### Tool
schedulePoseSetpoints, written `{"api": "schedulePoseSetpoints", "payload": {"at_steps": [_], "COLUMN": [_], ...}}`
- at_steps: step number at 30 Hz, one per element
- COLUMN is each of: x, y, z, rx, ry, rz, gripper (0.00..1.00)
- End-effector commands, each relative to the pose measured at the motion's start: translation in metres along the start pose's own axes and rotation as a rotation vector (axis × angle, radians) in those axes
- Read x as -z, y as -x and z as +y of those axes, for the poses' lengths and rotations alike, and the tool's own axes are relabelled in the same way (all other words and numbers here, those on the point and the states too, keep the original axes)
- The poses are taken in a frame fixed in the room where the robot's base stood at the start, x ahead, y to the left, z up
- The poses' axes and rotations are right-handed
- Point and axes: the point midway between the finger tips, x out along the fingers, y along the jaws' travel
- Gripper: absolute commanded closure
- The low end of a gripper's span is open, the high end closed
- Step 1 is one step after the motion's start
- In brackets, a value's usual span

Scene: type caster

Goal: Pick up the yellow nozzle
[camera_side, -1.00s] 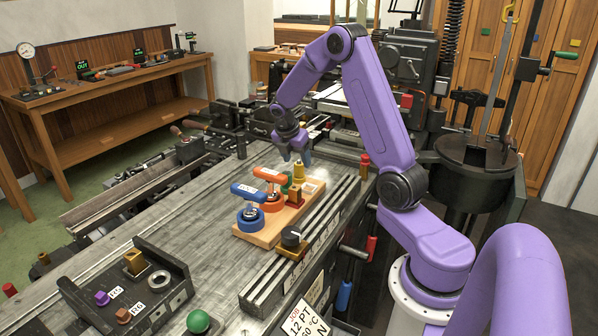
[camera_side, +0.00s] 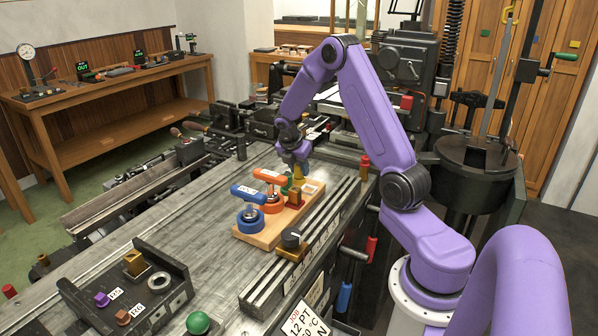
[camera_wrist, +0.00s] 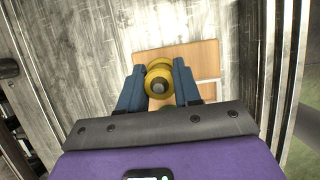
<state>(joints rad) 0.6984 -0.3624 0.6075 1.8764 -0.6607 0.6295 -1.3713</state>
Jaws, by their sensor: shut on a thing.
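The yellow nozzle (camera_wrist: 158,72) is upright between the two blue fingers of my gripper (camera_wrist: 159,88) in the wrist view, with a dark hole or tip at its centre. My gripper is shut on it. In the side view the nozzle (camera_side: 299,172) shows only in part below my gripper (camera_side: 296,165), at the far end of the wooden tray (camera_side: 262,240). The fingers hide much of it there. I cannot tell whether it is clear of the tray.
The metal bed (camera_side: 190,225) left of the tray is clear.

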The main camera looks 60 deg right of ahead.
Motion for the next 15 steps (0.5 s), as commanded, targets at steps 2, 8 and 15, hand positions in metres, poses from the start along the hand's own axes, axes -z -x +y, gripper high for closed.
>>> {"api": "schedulePoseSetpoints", "payload": {"at_steps": [2,8,15], "x": [0.0,-0.004,-0.012], "y": [0.001,0.009,0.039], "z": [0.0,0.0,-0.005], "rx": [0.0,-0.001,-0.003], "ry": [0.0,-0.002,-0.001], "rz": [0.0,-0.001,-0.001], "gripper": [0.98,0.99,0.99]}}
